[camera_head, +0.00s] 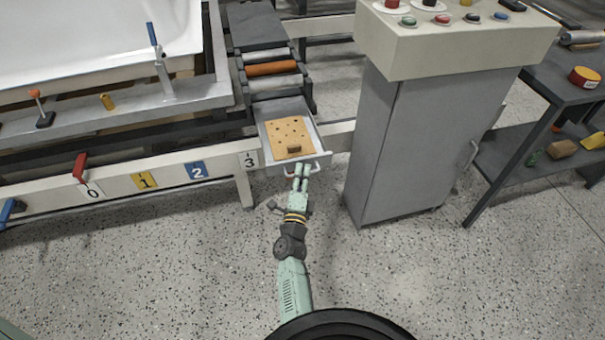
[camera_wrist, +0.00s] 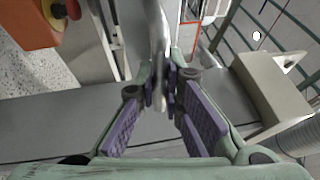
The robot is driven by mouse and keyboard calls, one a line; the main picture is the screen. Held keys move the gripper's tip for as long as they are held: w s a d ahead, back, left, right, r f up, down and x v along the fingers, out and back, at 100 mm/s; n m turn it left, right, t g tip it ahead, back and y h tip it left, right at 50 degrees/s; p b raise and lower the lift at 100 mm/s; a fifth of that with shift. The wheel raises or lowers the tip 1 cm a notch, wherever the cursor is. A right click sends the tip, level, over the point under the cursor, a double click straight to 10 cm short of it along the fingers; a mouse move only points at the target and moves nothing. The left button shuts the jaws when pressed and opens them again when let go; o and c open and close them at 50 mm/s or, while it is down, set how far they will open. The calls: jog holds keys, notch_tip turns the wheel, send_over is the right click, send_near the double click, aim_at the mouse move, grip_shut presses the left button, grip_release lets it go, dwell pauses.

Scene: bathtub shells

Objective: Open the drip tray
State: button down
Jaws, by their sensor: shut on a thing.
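The drip tray (camera_head: 317,140) is a shallow grey metal tray under the roller frame. It sticks out of the frame towards me, with its inside showing. A tan board with small holes (camera_head: 291,134) and a small brown block (camera_head: 294,149) lie in it. A pale curved handle (camera_head: 289,172) is on its front. My gripper (camera_head: 301,172) is at the right part of this handle, shut on it. In the wrist view the grey handle bar (camera_wrist: 159,35) runs down between the purple-padded fingers (camera_wrist: 165,90).
A grey control cabinet (camera_head: 405,150) with buttons on top stands close to the right. The bench with numbered labels (camera_head: 145,181) and a red lever (camera_head: 79,166) is on the left. Rollers (camera_head: 272,69) are behind the tray. The speckled floor in front is clear.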

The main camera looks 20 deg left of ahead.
jog(key=shift+d, duration=0.1)
jog(key=c, duration=2)
grip_release()
jog(key=shift+o, duration=0.2)
